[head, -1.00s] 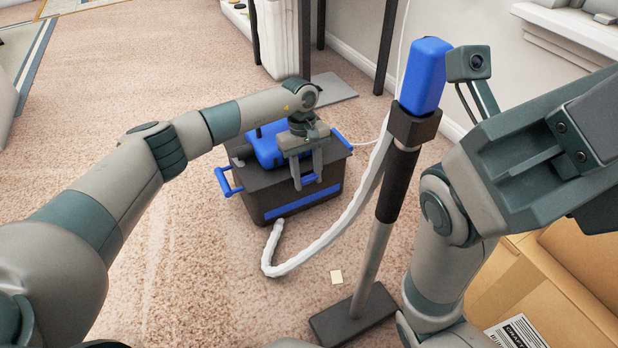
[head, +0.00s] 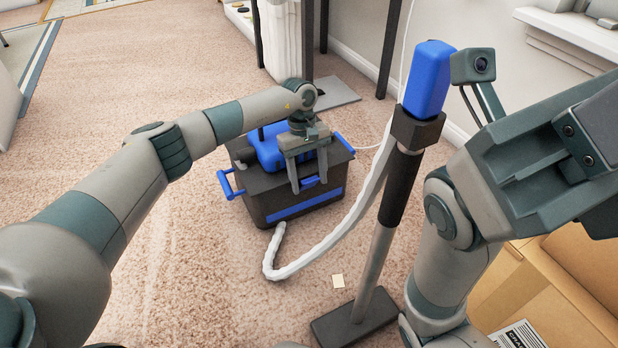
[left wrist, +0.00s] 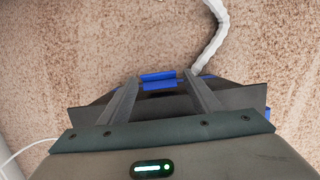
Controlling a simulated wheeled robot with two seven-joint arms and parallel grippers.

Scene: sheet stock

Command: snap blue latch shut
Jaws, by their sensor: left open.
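The blue latch (head: 309,181) is on the upper front edge of a dark box (head: 262,206) standing on the carpet. It also shows in the left wrist view (left wrist: 158,80), as a short blue bar between the fingertips. My left gripper (head: 308,186) is open above the box's front edge, one finger to each side of the latch. In the wrist view nothing is between the fingers at the near end. I cannot tell whether the fingertips touch the box. My right gripper (head: 575,140) is close to the camera at the right, its fingertips not clearly visible.
A blue-topped upright pole (head: 426,80) on a flat dark base (head: 354,318) stands right of the box. A white hose (head: 325,252) loops between them. Cardboard boxes (head: 545,290) are at the lower right. The carpet left of the box is clear.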

